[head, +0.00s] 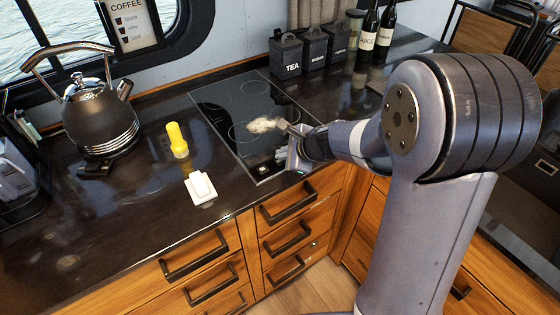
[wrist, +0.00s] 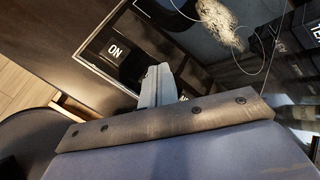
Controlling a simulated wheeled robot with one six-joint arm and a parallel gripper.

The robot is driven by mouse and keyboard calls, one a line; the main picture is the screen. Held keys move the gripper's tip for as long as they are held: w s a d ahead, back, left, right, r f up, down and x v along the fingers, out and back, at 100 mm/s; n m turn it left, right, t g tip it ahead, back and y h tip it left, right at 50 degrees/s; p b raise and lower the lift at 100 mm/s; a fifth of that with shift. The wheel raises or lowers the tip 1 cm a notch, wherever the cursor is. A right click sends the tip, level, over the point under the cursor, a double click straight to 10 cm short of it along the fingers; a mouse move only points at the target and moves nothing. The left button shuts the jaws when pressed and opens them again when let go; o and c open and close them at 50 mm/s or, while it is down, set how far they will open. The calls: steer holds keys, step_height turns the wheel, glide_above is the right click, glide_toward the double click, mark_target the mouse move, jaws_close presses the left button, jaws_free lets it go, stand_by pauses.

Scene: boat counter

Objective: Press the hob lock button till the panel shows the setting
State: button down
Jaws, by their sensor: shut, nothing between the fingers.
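The black glass hob (head: 222,102) is set into the dark counter, with thin ring markings. A small panel near its front edge (head: 263,171) shows white. In the wrist view the panel (wrist: 115,50) reads "ON" in white on black. My gripper (head: 293,160) is shut and empty over the front right part of the hob. In the wrist view the fingers (wrist: 158,80) are together, just to the right of and below the panel. I cannot make out the lock button, nor whether the fingertips touch the glass.
A beige frayed tuft (head: 265,125) lies on the hob. A yellow torch-like thing (head: 177,140) and a white block on a plate (head: 200,188) stand to the left. A kettle (head: 100,118) is farther left. Canisters (head: 286,55) and bottles (head: 368,35) stand behind.

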mark_target(283, 163)
steer(key=shift+f+b, duration=0.4)
steer(key=shift+b, duration=0.05)
stand_by(0.5)
steer(key=shift+r, duration=0.15)
steer(key=shift+r+p, duration=0.7)
steer(key=shift+r, duration=0.1)
step_height(283, 163, up, 5)
steer(key=p, duration=0.4)
steer(key=shift+s, duration=0.1)
stand_by(0.9)
